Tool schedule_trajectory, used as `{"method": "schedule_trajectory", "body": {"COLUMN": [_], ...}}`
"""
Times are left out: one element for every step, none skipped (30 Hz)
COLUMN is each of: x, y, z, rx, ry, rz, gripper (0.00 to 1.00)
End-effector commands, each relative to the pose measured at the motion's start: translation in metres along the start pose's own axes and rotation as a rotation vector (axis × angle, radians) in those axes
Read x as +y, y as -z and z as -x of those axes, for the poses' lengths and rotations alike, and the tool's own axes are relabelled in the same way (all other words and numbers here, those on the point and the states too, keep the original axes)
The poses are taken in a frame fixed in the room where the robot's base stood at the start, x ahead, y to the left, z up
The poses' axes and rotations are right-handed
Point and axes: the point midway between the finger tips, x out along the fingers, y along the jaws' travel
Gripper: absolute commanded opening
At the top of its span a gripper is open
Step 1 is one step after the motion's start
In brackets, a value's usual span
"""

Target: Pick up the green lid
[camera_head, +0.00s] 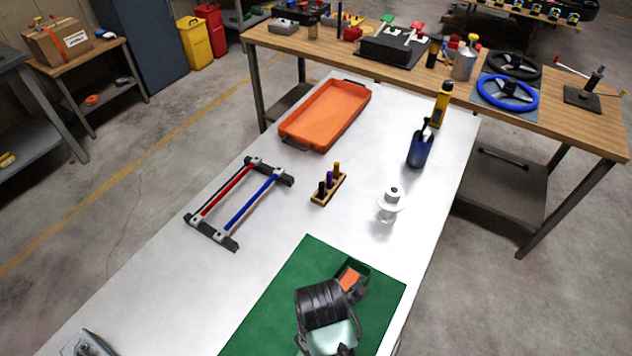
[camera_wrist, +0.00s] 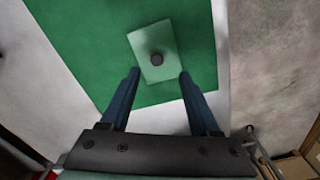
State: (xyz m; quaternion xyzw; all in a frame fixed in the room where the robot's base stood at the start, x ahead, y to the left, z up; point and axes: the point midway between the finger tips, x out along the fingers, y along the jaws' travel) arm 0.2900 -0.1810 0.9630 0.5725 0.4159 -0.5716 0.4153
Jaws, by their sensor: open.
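The green lid (camera_wrist: 148,38) is a pale green rectangle with a round dark knob (camera_wrist: 157,59) near its middle. In the wrist view it lies on the green mat (camera_wrist: 88,40), slightly tilted in the picture. My gripper (camera_wrist: 160,74) is open and empty, with its two dark blue fingers apart. The fingertips appear on either side of the lid's near end, and the knob shows just beyond them. I cannot tell the height above the lid. In the head view my arm covers the part of the mat (camera_head: 284,300) where I cannot see the lid.
A small green-walled box (camera_head: 365,267) with something orange inside stands on the mat beside my arm.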

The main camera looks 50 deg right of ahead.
Motion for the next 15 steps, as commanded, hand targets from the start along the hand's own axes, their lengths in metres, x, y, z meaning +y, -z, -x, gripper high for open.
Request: {"method": "schedule_trajectory", "body": {"x": [0.0,0.0,0.0,0.0,0.0,0.0,0.0,0.001,0.0,0.001,0.001,0.001,0.001,0.002,0.002], "y": [0.0,0.0,0.0,0.0,0.0,0.0,0.0,0.0,0.0,0.001,0.001,0.001,0.001,0.001,0.001], "z": [-0.006,-0.01,-0.013,-0.015,-0.016,-0.018,-0.019,-0.021,-0.025,-0.028,-0.032,-0.037,-0.041,-0.045,-0.051], "rx": [0.0,0.0,0.0,0.0,0.0,0.0,-0.001,-0.001,0.0,0.0,0.0,0.0,0.0,0.0,0.0], "ry": [0.002,0.002,0.0,0.0,0.0,0.0,-0.001,-0.001,0.002,0.001,0.003,0.002,0.002,0.002,0.002], "rz": [-0.001,-0.001,-0.001,-0.001,-0.001,-0.001,-0.001,-0.001,-0.001,-0.001,0.0,-0.001,-0.001,-0.001,-0.001], "gripper": [0.62,0.62,0.62,0.62,0.62,0.62,0.62,0.62,0.62,0.62,0.62,0.62,0.62,0.62,0.62]}}
